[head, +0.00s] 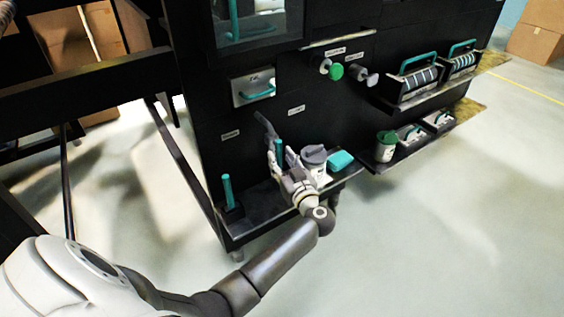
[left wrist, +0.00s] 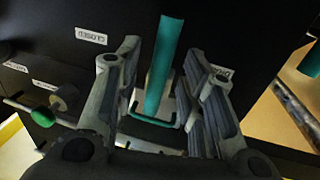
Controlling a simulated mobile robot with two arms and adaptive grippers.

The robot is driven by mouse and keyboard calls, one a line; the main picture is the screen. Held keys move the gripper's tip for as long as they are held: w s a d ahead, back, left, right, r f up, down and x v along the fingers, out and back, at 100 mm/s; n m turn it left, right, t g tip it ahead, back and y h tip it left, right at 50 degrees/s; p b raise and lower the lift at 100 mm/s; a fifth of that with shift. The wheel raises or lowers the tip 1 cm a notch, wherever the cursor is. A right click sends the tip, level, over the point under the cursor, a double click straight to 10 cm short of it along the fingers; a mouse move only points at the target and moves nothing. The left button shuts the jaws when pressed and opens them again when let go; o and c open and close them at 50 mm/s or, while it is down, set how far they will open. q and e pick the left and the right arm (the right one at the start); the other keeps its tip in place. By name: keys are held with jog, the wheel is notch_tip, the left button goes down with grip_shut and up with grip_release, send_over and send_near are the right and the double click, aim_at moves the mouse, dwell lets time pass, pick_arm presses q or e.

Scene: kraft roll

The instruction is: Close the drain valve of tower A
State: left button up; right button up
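A teal upright lever (head: 279,151) stands at the lower front of the black cabinet. My left gripper (head: 277,147) is at this lever. In the left wrist view, the teal lever (left wrist: 163,65) runs between the two spread fingers of the left gripper (left wrist: 162,55), with gaps visible beside it; I cannot tell whether either finger touches. Small labels are on the panel; an upside-down one (left wrist: 85,35) seems to read "CLOSED". Which lever belongs to tower A is not readable. My right gripper is not in view.
A grey-lidded cup (head: 314,158) and a teal block (head: 340,160) are close right of the left gripper on the low shelf (head: 262,206). A silver plate with a teal handle (head: 255,88) is above. A green knob (head: 336,72) is upper right. Floor on the right is clear.

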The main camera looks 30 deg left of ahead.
pick_arm(q)
grip_shut()
dwell(0.3)
jog(key=shift+a, duration=0.1)
